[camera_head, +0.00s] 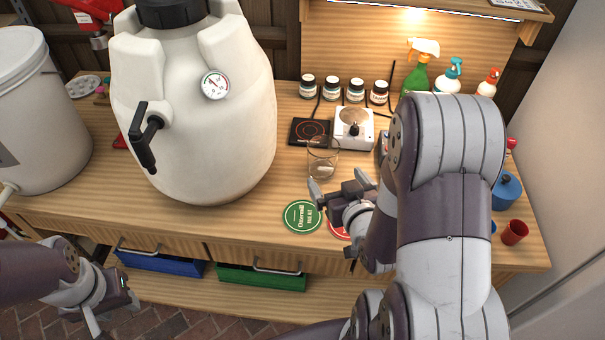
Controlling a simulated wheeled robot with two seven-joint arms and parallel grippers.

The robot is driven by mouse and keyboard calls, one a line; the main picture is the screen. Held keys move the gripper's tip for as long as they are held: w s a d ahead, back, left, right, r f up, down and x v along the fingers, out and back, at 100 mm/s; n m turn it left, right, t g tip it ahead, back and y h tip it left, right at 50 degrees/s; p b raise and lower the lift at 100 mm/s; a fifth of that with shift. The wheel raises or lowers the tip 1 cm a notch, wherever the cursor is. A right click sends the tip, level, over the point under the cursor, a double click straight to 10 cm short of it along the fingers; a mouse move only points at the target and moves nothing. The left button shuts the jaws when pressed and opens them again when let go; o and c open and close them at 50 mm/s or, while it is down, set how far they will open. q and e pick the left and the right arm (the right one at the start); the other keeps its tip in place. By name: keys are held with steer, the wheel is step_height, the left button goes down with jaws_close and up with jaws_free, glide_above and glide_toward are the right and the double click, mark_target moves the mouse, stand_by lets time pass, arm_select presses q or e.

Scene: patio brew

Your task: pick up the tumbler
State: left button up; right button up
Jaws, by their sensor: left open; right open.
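A clear glass tumbler (322,160) stands upright on the wooden workbench, in front of a black hot plate. My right gripper (316,198) is open, its fingers just in front of the tumbler and near its base. I cannot tell whether a finger touches the glass. My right arm covers much of the bench to the right. My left gripper (112,322) is low at the left, in front of the bench and away from the tumbler. It is open and empty.
A large white keg (200,110) with a gauge and black tap stands left of the tumbler. The hot plate (308,131) and a white stirrer (353,128) are behind it. A green coaster (302,216) lies in front.

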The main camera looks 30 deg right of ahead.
mark_target(329, 158)
steer(key=x, duration=0.4)
steer(key=d+x, duration=0.1)
steer(key=x, duration=0.7)
steer(key=shift+w+d+r+p, duration=0.2)
steer(key=shift+d+p, duration=0.2)
steer(key=shift+a+r, duration=0.1)
steer(key=shift+c, duration=1.2)
steer(key=shift+s, duration=0.1)
steer(key=c, duration=1.2)
